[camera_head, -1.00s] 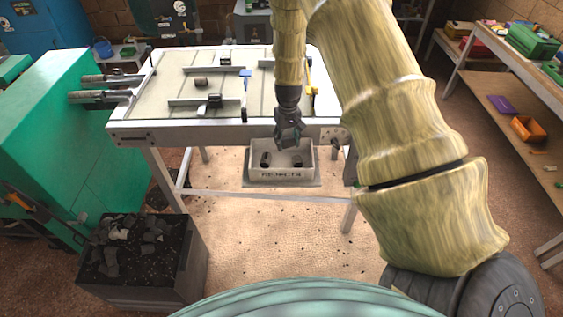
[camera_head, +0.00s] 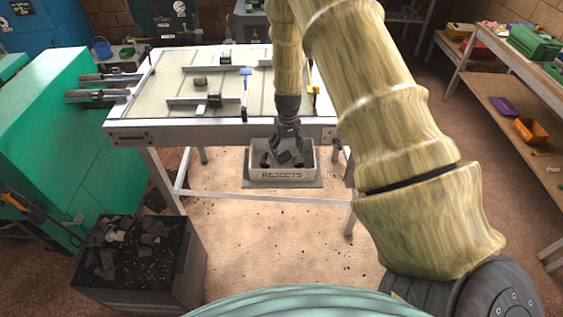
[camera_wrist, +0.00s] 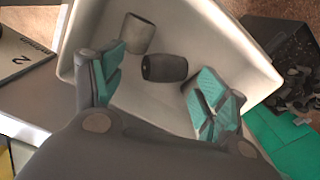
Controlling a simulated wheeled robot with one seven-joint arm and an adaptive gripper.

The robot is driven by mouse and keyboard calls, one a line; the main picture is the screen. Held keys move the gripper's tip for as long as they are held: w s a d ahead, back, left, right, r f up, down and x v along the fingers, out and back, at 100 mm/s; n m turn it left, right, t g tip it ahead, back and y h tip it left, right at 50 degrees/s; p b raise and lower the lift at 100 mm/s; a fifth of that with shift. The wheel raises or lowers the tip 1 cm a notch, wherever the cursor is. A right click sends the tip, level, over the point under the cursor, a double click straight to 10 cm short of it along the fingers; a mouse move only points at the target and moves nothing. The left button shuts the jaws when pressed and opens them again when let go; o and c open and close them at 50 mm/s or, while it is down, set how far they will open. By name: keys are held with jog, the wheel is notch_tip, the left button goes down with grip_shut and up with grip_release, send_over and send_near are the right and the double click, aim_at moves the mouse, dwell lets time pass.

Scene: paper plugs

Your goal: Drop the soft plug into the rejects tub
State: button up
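The rejects tub (camera_head: 282,175), a pale box with REJECTS on its front, stands low in front of the table. It also fills much of the wrist view (camera_wrist: 225,45). My gripper (camera_head: 284,151) points down over the tub; in the wrist view its teal-padded fingers (camera_wrist: 160,88) are spread apart. A dark plug (camera_wrist: 164,68) shows between and beyond them, touching neither pad; I cannot tell whether it rests on the tub floor. A lighter grey plug (camera_wrist: 139,33) lies beside it in the tub. Which one is the soft plug is not clear.
The white-framed table (camera_head: 225,133) stands behind the tub, with a brown plug (camera_head: 200,81) and a dark piece (camera_head: 215,100) on top. A dark bin of scraps (camera_head: 140,262) is at the lower left, beside a green cabinet (camera_head: 60,130). A shelf (camera_head: 510,110) is at right.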

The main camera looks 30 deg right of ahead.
jog(key=shift+w, duration=0.1)
jog(key=shift+r, duration=0.3)
notch_tip(320, 180, up, 11)
jog(key=shift+r, duration=0.15)
dwell(0.7)
